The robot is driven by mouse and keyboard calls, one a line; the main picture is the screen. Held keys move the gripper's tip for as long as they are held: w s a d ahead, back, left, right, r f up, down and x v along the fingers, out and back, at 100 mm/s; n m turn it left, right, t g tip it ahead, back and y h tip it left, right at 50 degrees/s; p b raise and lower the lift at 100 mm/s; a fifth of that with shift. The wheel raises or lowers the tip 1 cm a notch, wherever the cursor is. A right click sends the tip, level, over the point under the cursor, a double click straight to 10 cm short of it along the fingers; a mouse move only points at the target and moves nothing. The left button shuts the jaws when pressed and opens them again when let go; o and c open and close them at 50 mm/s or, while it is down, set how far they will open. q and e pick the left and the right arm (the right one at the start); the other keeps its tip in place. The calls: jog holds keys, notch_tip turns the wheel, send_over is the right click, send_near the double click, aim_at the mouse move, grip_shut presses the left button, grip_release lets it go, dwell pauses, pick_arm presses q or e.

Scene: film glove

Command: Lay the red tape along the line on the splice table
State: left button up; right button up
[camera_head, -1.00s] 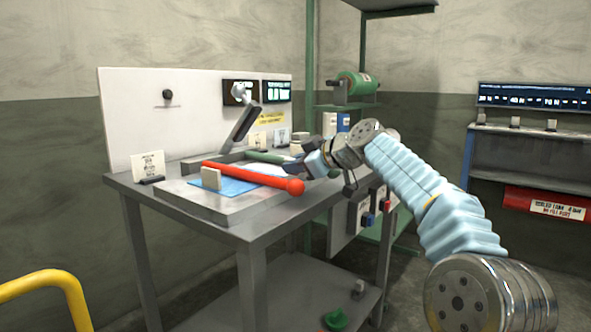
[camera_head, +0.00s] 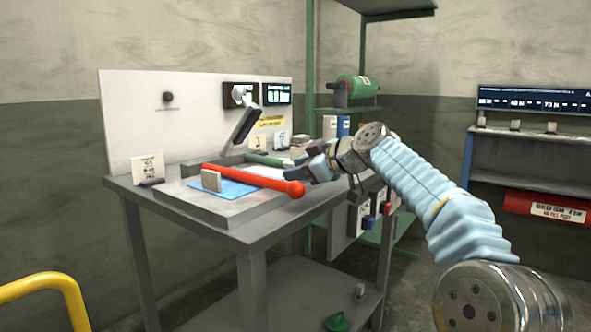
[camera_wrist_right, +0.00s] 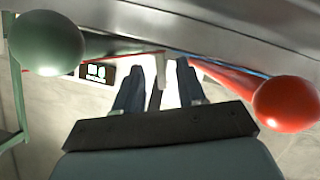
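The splice table (camera_head: 225,212) is a grey raised slab on a metal bench, with a blue sheet (camera_head: 238,188) on it. A red rod with a ball end (camera_head: 250,181) crosses above the sheet; its ball (camera_wrist_right: 287,104) is at right in the wrist view. I cannot make out a separate red tape or the line. My right gripper (camera_head: 308,164) is beside the red ball, right of the slab. In the wrist view its dark fingers (camera_wrist_right: 160,82) are apart, with nothing clearly held. My left gripper is out of view.
A green rod (camera_head: 263,158) lies behind the red one; its ball (camera_wrist_right: 45,42) shows in the wrist view. A dark lever (camera_head: 246,125) rises at the back panel (camera_head: 140,110). A green rack (camera_head: 312,90) stands behind. A yellow rail (camera_head: 50,282) is at lower left.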

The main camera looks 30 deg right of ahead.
jog(key=v, duration=1.2)
jog(key=shift+s+d+r, duration=0.2)
jog(key=shift+r, duration=0.15)
